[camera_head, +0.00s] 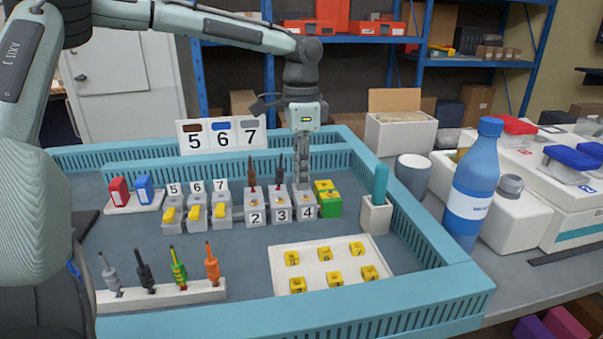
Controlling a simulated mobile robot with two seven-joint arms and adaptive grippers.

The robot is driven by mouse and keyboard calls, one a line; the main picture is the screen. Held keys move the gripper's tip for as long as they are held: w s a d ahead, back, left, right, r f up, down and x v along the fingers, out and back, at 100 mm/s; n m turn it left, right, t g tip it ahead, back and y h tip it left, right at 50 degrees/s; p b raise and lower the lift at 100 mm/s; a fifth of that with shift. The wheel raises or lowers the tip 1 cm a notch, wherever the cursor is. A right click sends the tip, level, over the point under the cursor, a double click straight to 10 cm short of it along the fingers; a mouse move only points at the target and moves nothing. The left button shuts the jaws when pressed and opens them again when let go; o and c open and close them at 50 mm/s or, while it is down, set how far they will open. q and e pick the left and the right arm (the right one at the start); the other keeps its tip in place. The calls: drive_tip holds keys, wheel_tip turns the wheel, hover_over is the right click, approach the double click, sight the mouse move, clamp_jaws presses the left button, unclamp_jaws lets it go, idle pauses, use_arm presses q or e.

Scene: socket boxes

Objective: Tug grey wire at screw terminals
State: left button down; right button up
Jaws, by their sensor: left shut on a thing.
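My left gripper (302,184) points straight down over the grey terminal block marked 4 (306,211). Its fingers are shut on the grey wire at the top of that block; the fingers hide nearly all of the wire. Next to it, block 3 (281,214) has a black wire (279,172) standing in it, and block 2 (255,217) has a brown wire (252,174). A green and yellow block (328,203) sits just right of block 4. My right gripper is not in view.
A white rack (205,291) at the front left holds several plugs. Blocks 5, 6 and 7 (221,214) have yellow levers. A white tray (340,279) holds yellow pieces. A teal-handled tool stands in a holder (376,217). The number sign (222,136) stands behind.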

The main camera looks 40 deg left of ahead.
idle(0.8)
use_arm(q)
drive_tip(key=c, duration=1.5)
unclamp_jaws()
drive_tip(key=shift+o, duration=0.2)
drive_tip(key=o, duration=0.4)
drive_tip(key=shift+r, duration=3.75)
